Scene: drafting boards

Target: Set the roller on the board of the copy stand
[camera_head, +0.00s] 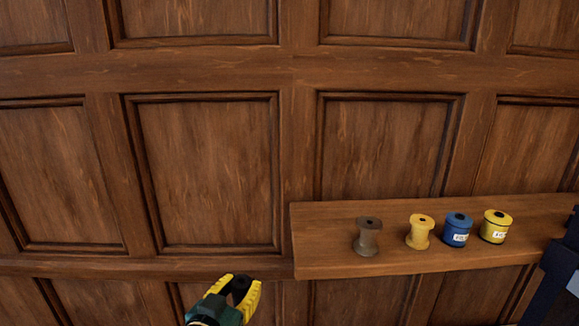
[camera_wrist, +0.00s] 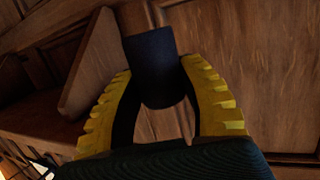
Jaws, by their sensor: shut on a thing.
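My gripper (camera_head: 242,285) is at the bottom of the head view, in front of the panelled wall and left of the shelf. Its yellow fingers are shut on a dark, roughly cylindrical thing, seemingly the roller (camera_wrist: 158,62). In the wrist view the roller sticks out between the fingers (camera_wrist: 160,95), its lower part between their pads. In the head view only a small dark part of it shows between the fingers. I cannot make out the copy stand or its board in either view.
A wooden shelf (camera_head: 330,262) juts from the wall at right, carrying a brown spool (camera_head: 367,238), a yellow-orange spool (camera_head: 419,233), a blue labelled spool (camera_head: 457,230) and a yellow labelled spool (camera_head: 495,227). A dark object (camera_head: 562,268) stands at the right edge. Space left of the shelf is clear.

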